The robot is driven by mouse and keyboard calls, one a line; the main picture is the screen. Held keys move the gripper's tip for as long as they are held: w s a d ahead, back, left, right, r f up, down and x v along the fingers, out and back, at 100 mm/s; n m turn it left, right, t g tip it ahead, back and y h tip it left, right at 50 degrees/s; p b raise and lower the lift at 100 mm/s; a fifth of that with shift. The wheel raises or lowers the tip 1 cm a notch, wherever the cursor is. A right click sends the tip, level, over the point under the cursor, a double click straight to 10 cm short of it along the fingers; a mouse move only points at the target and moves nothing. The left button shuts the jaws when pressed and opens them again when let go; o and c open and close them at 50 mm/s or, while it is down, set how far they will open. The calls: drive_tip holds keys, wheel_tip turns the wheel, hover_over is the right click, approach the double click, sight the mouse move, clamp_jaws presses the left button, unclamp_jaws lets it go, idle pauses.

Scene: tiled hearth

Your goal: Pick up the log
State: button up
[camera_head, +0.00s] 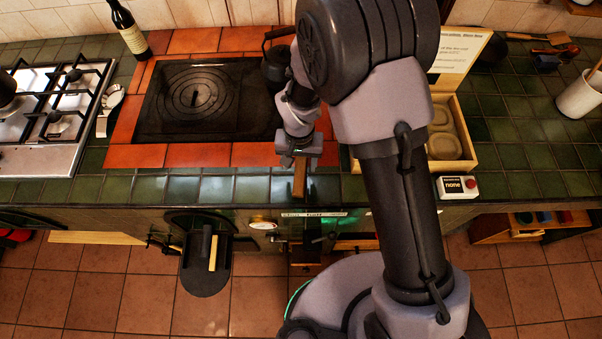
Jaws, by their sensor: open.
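My gripper (299,163) is open above the front edge of the tiled counter, right of the stove plate. A narrow brown, wood-like piece (299,182) shows directly below it, upright in the picture. It may be the log; I cannot tell whether the jaws touch it. Lower left, a dark round-ended flap (205,283) sticks out below an arched opening in the stove front. A dark bar (206,243) and a pale wood-coloured bar (213,253) show over it, and I cannot tell whether either is a log.
A gas hob (47,150) stands left. My arm hides the middle.

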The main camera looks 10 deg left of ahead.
sight(300, 172)
wheel_tip(300, 172, down, 6)
drive_tip(key=shift+r+b, duration=0.1)
drive_tip(key=shift+b, duration=0.7)
drive_tip(key=shift+d+r, duration=0.1)
drive_tip(key=shift+c, duration=0.3)
clamp_jaws()
